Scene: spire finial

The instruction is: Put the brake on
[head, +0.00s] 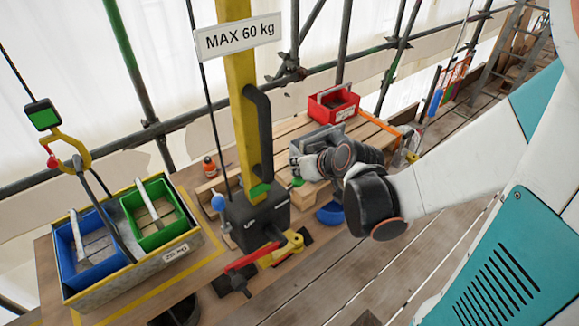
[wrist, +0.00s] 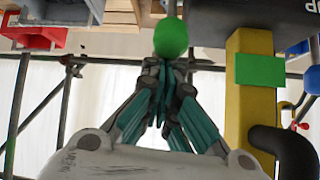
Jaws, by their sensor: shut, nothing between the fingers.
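A hoist stands in the middle of the head view, with a yellow post (head: 240,110) on a black base (head: 258,218). A red lever (head: 250,258) and a yellow lever (head: 288,246) sit low at its front. A blue ball knob (head: 218,202) is at its left side. I cannot tell which part is the brake. In the wrist view a round green knob (wrist: 170,37) is just beyond my gripper's fingertips (wrist: 168,66); whether they touch is unclear. The fingers are together and hold nothing. In the head view my gripper is partly hidden by my arm.
A crate (head: 178,254) with a blue bin (head: 88,262) and a green bin (head: 158,232) stands at left, below a yellow hook (head: 72,152). A red box (head: 333,104) and a blue bowl (head: 330,214) are near my arm.

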